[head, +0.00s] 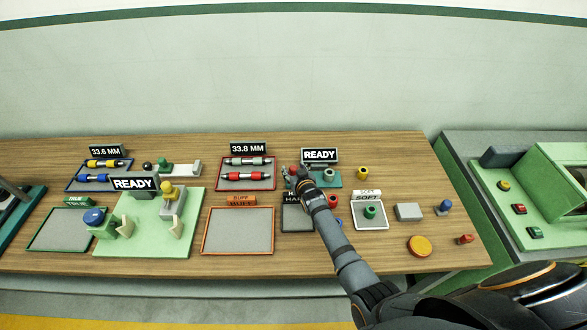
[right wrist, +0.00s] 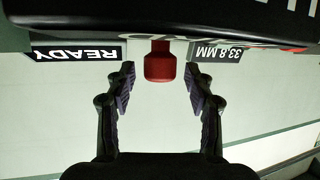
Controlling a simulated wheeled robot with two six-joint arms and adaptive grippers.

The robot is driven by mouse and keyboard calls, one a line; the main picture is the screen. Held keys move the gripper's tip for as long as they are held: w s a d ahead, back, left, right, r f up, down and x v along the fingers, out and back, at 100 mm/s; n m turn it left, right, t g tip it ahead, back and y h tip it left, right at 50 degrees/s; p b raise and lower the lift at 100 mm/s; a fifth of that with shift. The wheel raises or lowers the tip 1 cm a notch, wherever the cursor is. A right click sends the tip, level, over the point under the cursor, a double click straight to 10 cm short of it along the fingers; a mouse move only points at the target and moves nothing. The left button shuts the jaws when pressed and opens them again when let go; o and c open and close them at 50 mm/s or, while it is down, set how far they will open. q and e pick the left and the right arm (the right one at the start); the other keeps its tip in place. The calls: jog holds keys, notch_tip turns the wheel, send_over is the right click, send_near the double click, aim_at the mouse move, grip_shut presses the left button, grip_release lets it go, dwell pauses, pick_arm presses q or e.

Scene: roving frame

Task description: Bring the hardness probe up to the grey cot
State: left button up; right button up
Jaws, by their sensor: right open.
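My right gripper (head: 295,177) reaches over the table to the left end of the teal stand (head: 331,181) below the right READY sign. In the right wrist view its fingers (right wrist: 159,90) are open. A red knob-like piece (right wrist: 160,66) shows between and beyond them, with no finger visibly touching it; it may be the hardness probe's handle. In the head view a red piece (head: 293,169) shows beside the gripper, partly hidden. A plain grey block (head: 408,211) lies at the right; I cannot tell if it is the grey cot. My left gripper is not in view.
The HARD tray (head: 292,222) is partly covered by my right arm. The SOFT tray (head: 370,222) holds a green piece. A red-framed tray (head: 247,183) with two rods lies left of the gripper. Yellow (head: 362,172) and blue (head: 445,207) pieces stand on the right.

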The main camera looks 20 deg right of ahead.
jog(key=shift+w+f, duration=0.1)
jog(key=shift+w, duration=0.3)
jog(key=shift+c, duration=0.2)
grip_shut()
